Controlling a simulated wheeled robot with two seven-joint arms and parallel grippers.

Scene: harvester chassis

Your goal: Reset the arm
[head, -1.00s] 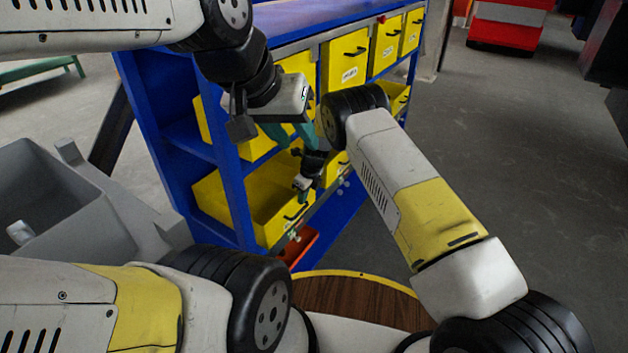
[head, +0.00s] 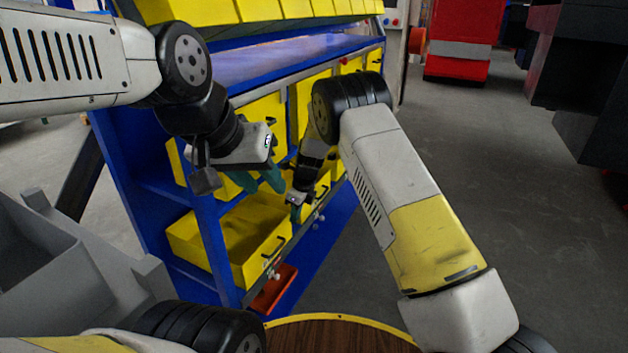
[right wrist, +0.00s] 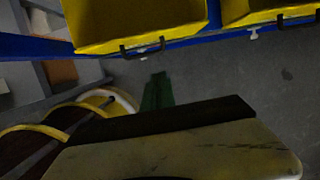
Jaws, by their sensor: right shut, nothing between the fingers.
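My left gripper (head: 260,181) hangs in front of the shelf's yellow drawers in the head view, with its two green fingers spread apart and nothing seen between them. My right gripper (head: 296,212) is lower and to its right, pointing down near the front of the lower drawers. In the right wrist view its green fingers (right wrist: 157,92) are together and empty, over grey floor. My right arm's links cover part of the shelf front. Whether the right gripper touches a drawer cannot be told from the head view.
The blue shelf (head: 225,245) holds yellow drawers, and a lower yellow bin (head: 190,238) sticks out. An orange-red tray (head: 272,290) lies low by the shelf. A grey bin (head: 50,265) stands at left. A red cabinet (head: 460,40) stands far back. Floor at right is open.

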